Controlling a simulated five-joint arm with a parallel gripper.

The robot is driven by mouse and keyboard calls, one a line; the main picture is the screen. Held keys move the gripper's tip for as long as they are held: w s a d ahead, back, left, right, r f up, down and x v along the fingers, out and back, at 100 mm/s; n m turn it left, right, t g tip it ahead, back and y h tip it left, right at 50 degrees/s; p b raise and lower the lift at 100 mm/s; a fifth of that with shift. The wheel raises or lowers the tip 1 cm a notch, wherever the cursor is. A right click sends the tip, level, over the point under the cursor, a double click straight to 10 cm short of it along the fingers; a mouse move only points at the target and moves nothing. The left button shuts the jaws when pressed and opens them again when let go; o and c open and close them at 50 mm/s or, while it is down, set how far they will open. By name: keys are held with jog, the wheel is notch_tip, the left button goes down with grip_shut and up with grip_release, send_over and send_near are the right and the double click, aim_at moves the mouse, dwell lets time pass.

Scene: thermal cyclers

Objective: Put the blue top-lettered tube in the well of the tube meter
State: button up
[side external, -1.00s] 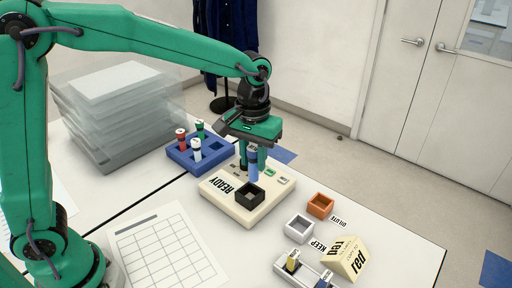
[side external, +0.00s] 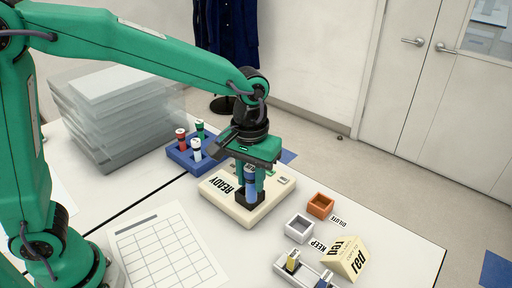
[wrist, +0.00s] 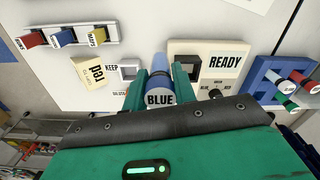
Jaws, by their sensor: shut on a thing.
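The blue tube (side external: 250,184) is upright in my gripper (side external: 252,174). Its white cap, lettered BLUE, faces the wrist camera (wrist: 160,98). My gripper is shut on it, with a green finger on either side. The tube meter (side external: 223,188) is a cream box reading READY; it also shows in the wrist view (wrist: 225,47). Its black square well (side external: 244,198) is directly under the tube in the side view. The tube's lower end overlaps the well there; I cannot tell how far inside it is.
A blue rack (side external: 178,157) with red, white and green-marked tubes stands behind the meter. A white box (side external: 299,229) by KEEP and an orange box (side external: 320,206) by DILUTE stand to the right. A "red" sign (side external: 346,258) and a tube holder (side external: 283,268) are nearer. Clear bins (side external: 120,125) stand left.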

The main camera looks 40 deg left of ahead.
jog(key=shift+w+a+f, duration=1.05)
jog(key=shift+f, duration=0.5)
jog(key=shift+w+a+f, duration=1)
jog(key=shift+a+f, duration=0.05)
jog(key=shift+f, duration=0.5)
jog(key=shift+w+a+f, duration=1.05)
jog(key=shift+f, duration=0.5)
jog(key=shift+f, duration=0.15)
jog(key=o, duration=1)
jog(key=shift+c, duration=0.2)
notch_tip(320, 180, up, 12)
jog(key=shift+r, duration=0.2)
